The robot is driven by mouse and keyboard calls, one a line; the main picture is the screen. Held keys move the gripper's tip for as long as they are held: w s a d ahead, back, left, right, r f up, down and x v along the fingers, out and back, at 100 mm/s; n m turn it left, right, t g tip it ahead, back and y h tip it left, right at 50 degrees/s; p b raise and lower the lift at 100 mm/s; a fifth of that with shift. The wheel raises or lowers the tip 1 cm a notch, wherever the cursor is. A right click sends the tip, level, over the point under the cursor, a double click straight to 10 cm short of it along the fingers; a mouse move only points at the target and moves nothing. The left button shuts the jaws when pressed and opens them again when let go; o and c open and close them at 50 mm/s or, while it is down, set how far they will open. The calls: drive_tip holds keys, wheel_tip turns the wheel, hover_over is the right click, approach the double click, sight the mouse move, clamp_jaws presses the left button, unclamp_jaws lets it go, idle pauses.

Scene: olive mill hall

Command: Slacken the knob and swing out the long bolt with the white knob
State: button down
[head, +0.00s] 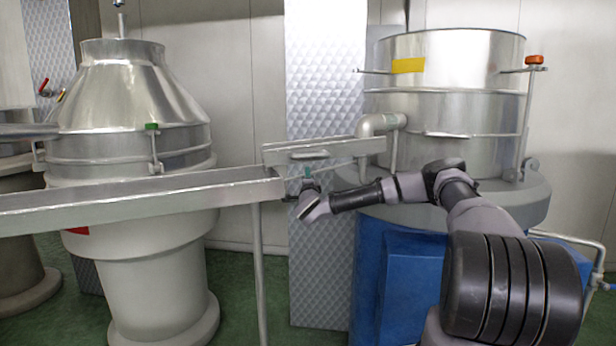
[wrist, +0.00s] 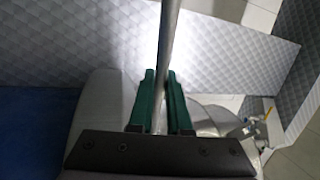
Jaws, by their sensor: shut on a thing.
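My gripper (head: 307,176) is low in the gap between the two metal vessels, by the end of the long trough. In the wrist view its green fingers (wrist: 160,100) are shut on a thin grey rod (wrist: 168,45) that runs up between them. The rod's ends are not clear. I cannot make out a white knob in either view. A bolt with a green knob (head: 152,128) stands on the left vessel's rim. A bolt with an orange knob (head: 534,60) stands at the right vessel's side.
The left vessel (head: 125,95) has a cone top; the long trough (head: 130,200) crosses in front of it. The right vessel (head: 460,90) stands on a blue base (head: 400,270), with a short trough and pipe (head: 378,125) beside it. A quilted metal panel (head: 322,70) is behind.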

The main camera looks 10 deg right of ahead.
drive_tip(key=shift+a+r+m+g+h, duration=0.15)
drive_tip(key=shift+r+m+g+h, duration=0.25)
drive_tip(key=shift+r+m, duration=1.15)
drive_tip(key=shift+r+n, duration=0.35)
drive_tip(key=shift+n, duration=0.1)
drive_tip(key=c, duration=0.9)
unclamp_jaws()
drive_tip(key=shift+o, duration=0.2)
drive_tip(key=shift+s, duration=0.1)
drive_tip(key=v, duration=1)
drive_tip(key=shift+s, duration=0.3)
drive_tip(key=shift+f, duration=0.15)
